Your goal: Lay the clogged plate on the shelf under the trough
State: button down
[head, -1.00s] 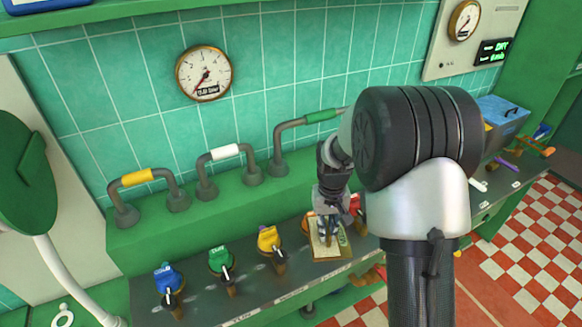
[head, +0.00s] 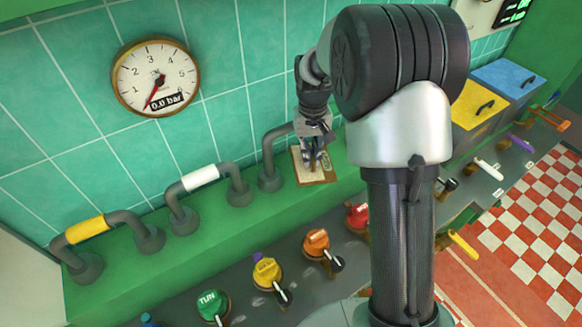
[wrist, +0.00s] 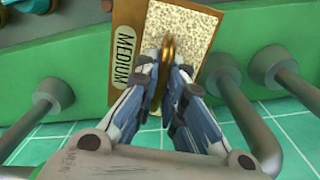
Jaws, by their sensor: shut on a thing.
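My gripper (head: 314,158) is shut on the brass knob (wrist: 168,62) of a plate. The plate (head: 314,176) has a brown frame and a speckled, cream-coloured face. In the wrist view the plate (wrist: 204,24) carries a label reading "MEDIUM". In the head view it hangs near the green ledge, right of the pipe handles; whether it touches the ledge I cannot tell. My arm hides part of the area right of it. I cannot make out a trough or a shelf under one.
Grey pipe handles, one with a white grip (head: 200,177) and one with a yellow grip (head: 84,229), rise from the green ledge (head: 120,275). Valves, including a yellow one (head: 267,271), line the front counter. Yellow (head: 477,105) and blue (head: 508,76) bins stand at right.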

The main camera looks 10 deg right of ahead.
jog(key=f, duration=0.2)
jog(key=f+b, duration=0.1)
jog(key=f, duration=0.1)
jog(key=shift+s+f, duration=0.2)
jog(key=shift+f, duration=0.05)
jog(key=shift+w+f+b, duration=0.1)
jog(key=shift+f+b, duration=0.25)
jog(key=shift+f, duration=1.75)
jog(key=shift+f, duration=0.2)
jog(key=c, duration=1.7)
grip_release()
